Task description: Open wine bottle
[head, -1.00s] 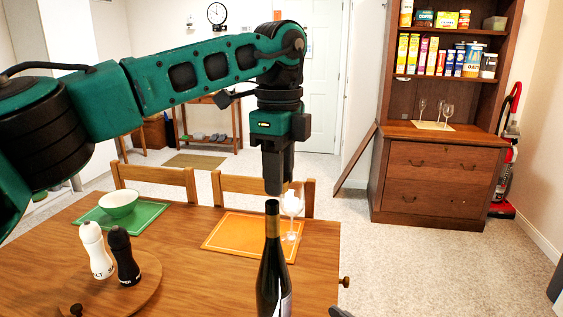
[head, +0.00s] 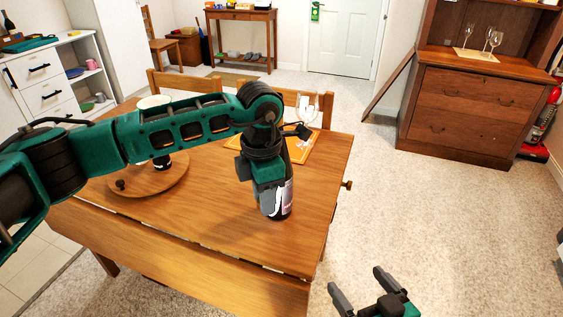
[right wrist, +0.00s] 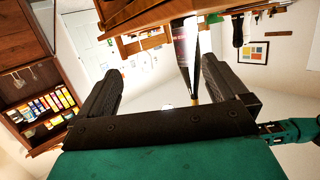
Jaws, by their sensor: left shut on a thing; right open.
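The dark wine bottle (head: 286,197) stands upright near the right side of the wooden table. My left gripper (head: 269,205) points down and is shut on it, covering much of its front in the head view. My right gripper (head: 363,290) is open and empty, low in the head view, off the table's right edge and apart from the bottle. Its two fingers also frame the right wrist view (right wrist: 162,88).
On the table (head: 215,215), a wine glass (head: 307,104) and an orange placemat (head: 302,150) lie beyond the bottle. A round wooden board (head: 145,184) is at left, its mills mostly hidden by my left arm. Carpet (head: 415,220) is free at right. A brown hutch (head: 470,110) stands behind.

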